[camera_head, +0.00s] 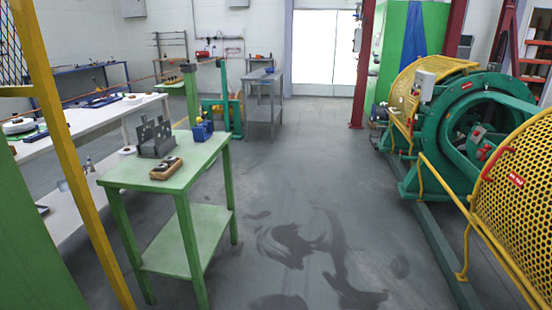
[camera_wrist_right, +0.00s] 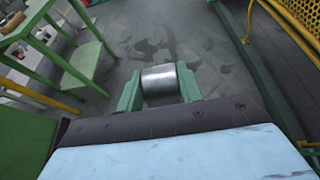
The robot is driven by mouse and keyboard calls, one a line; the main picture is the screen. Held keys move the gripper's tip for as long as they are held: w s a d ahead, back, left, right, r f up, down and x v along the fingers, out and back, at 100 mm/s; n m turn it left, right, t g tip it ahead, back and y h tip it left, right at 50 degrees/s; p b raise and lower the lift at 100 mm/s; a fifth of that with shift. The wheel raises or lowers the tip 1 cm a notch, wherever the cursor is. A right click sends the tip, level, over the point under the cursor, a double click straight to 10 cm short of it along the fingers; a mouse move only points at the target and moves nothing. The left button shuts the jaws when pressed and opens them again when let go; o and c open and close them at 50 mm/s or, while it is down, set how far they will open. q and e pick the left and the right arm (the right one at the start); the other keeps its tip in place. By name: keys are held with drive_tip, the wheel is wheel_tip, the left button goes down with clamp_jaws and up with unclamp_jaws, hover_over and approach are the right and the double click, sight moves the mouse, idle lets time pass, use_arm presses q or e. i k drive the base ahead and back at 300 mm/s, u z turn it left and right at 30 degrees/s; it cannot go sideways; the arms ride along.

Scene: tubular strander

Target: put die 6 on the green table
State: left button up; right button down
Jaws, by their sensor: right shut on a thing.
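The green table (camera_head: 205,153) stands left of centre in the head view, with a lower shelf. A wooden block (camera_head: 166,168) with dark round pieces, a dark grey upright bracket (camera_head: 156,138) and a blue item (camera_head: 202,131) are on its top. In the right wrist view, part of the green table (camera_wrist_right: 38,10) shows at the upper left. My right gripper (camera_wrist_right: 159,85) is shut on a shiny metal cylinder (camera_wrist_right: 160,80), held between its green fingers above the floor; no number is legible on it. My left gripper is in neither view.
The floor between is clear, with dark stains.

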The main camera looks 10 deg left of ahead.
sight(201, 147)
drive_tip(key=i, duration=1.6)
drive_tip(key=u, duration=1.75)
drive_tip(key=i, duration=1.4)
drive_tip(key=z, duration=0.2)
